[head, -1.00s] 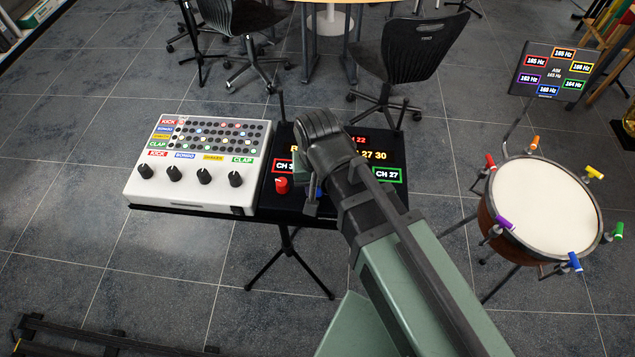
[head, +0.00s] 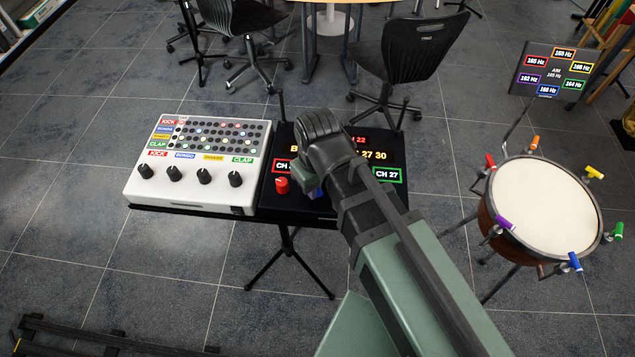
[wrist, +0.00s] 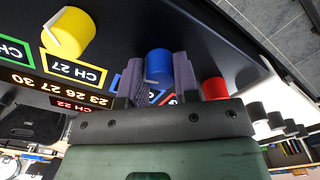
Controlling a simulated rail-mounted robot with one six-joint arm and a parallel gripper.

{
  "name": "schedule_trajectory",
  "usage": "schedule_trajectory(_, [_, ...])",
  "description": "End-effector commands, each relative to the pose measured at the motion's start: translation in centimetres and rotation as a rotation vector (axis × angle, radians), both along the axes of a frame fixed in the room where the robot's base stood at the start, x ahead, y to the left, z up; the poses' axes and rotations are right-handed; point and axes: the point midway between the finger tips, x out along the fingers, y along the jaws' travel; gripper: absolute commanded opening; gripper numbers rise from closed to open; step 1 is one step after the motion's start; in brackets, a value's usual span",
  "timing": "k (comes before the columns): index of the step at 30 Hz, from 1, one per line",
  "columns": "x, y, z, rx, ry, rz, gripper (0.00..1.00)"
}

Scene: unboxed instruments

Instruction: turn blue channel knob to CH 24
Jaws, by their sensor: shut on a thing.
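The blue channel knob (wrist: 158,64) sits on the black panel (wrist: 115,20) between my gripper's two fingers, which are closed on its sides. My gripper (wrist: 160,75) shows in the wrist view; in the head view my arm hides the knob and most of the fingers. The blue label beside the knob is mostly covered by a finger, so its channel number cannot be read. The panel's display (wrist: 62,90) shows 23 26 27 30 in the wrist view, with CH 22 in red.
A red knob (wrist: 214,88) stands close beside the right finger, and a yellow knob (wrist: 68,33) stands to the left. A white drum machine (head: 200,165) adjoins the panel in the head view. A drum (head: 543,202) with coloured tuning keys stands on the right.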

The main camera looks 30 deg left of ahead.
Motion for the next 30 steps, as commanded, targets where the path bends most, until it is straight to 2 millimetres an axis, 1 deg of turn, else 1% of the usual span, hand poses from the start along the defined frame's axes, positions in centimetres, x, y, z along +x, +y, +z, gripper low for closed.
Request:
schedule_trajectory(9, [0.0, 0.0, 0.0, -0.001, 0.0, 0.0, 0.05])
schedule_trajectory(10, [0.0, 0.0, 0.0, -0.001, 0.0, 0.0, 0.33])
schedule_trajectory(14, [0.0, 0.0, 0.0, -0.001, 0.0, 0.0, 0.53])
schedule_trajectory(23, [0.0, 0.0, 0.2, 0.0, 0.0, 0.0, 0.54])
schedule_trajectory(26, [0.0, 0.0, 1.3, 0.0, 0.0, 0.0, 0.54])
schedule_trajectory(29, [0.0, 0.0, 3.2, 0.0, 0.0, 0.0, 0.54])
schedule_trajectory(30, [0.0, 0.0, 4.2, 0.0, 0.0, 0.0, 0.54])
